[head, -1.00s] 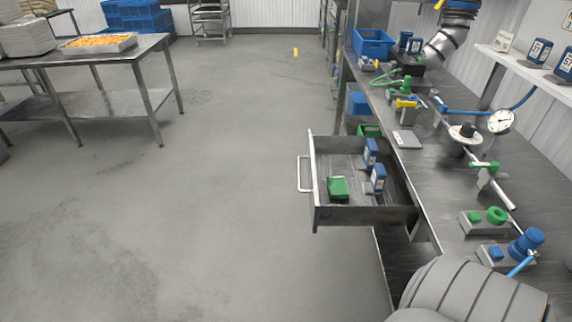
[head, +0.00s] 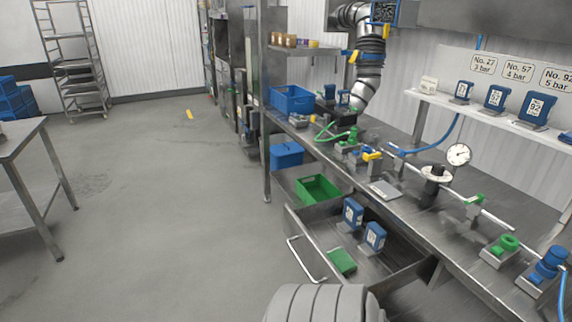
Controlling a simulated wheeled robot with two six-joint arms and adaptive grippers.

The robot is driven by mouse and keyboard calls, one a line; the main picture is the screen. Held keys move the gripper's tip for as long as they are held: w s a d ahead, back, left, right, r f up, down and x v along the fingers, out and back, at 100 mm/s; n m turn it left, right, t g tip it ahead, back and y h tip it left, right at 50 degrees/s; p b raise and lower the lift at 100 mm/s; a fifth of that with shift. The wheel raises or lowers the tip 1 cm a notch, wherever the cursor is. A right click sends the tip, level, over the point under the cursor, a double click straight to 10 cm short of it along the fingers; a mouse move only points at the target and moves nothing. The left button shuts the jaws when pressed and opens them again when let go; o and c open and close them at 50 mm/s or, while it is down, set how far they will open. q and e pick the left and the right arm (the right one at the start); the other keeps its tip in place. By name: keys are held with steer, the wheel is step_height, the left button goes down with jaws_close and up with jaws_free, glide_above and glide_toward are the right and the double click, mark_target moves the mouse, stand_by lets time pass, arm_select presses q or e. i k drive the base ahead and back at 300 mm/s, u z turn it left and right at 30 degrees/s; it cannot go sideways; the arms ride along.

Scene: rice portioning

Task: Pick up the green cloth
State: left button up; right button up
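The green cloth (head: 342,261) is a small folded pad lying in the open drawer (head: 309,236), near its front wall and handle. Two blue numbered blocks (head: 353,213) and (head: 374,237) stand in the same drawer behind and beside the cloth. A grey ribbed arm part of mine shows at the bottom middle, close in front of the drawer. Neither of my grippers is in view, so I cannot see whether they are open or shut.
The steel bench (head: 460,235) on the right carries valves, a gauge (head: 459,154) and a pipe. A green crate (head: 318,188) and a blue crate (head: 286,155) sit below it. Numbered blue blocks stand on the wall shelf (head: 490,117). The floor (head: 170,220) to the left is clear.

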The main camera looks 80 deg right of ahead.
mark_target(340, 257)
steer(key=i, duration=0.4)
steer(key=z, duration=1)
